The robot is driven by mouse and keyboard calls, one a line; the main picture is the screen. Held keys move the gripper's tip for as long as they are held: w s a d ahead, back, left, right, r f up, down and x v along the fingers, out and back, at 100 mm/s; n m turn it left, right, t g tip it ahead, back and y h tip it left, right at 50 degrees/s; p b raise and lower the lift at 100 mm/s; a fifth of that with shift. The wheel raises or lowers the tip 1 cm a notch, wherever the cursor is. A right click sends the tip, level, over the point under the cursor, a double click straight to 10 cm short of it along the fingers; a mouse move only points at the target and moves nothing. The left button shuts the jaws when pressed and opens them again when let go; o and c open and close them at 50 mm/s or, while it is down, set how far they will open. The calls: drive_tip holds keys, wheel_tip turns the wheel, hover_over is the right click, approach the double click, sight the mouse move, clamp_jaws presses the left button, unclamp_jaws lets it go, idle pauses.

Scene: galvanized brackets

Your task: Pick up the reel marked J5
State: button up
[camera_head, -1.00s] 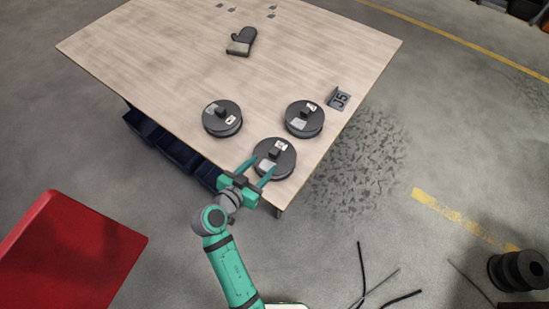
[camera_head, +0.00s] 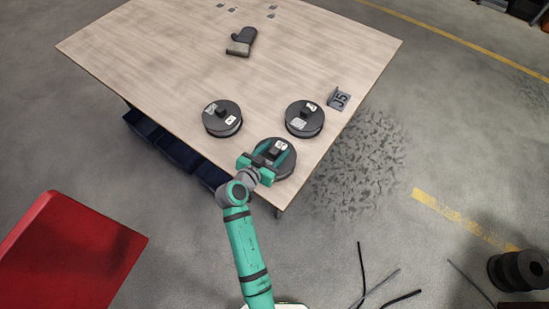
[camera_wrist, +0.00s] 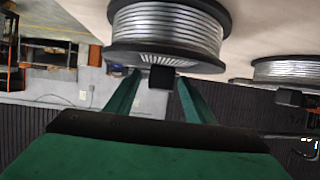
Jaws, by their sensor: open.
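Three dark reels with black centre knobs and pale labels lie flat on the wooden table: a left one (camera_head: 222,119), a right one (camera_head: 304,119) and a front one (camera_head: 289,168). A grey sign reading J5 (camera_head: 339,98) stands just behind and right of the right reel. Writing on the reel labels is too small to read. My gripper (camera_head: 276,151) is open over the front reel, partly covering it. In the wrist view, a reel wound with silvery wire (camera_wrist: 168,35) fills the top, its black knob (camera_wrist: 162,77) between my open fingers. I cannot tell whether they touch it.
The table (camera_head: 170,60) carries a dark mitt (camera_head: 241,42) and small tags at the far edge. Blue bins (camera_head: 175,150) sit under its left edge. A red surface (camera_head: 70,255) is at lower left. Loose cables and a black spool (camera_head: 520,269) lie on the floor at right.

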drive_tip(key=shift+c, duration=0.5)
clamp_jaws()
idle(0.8)
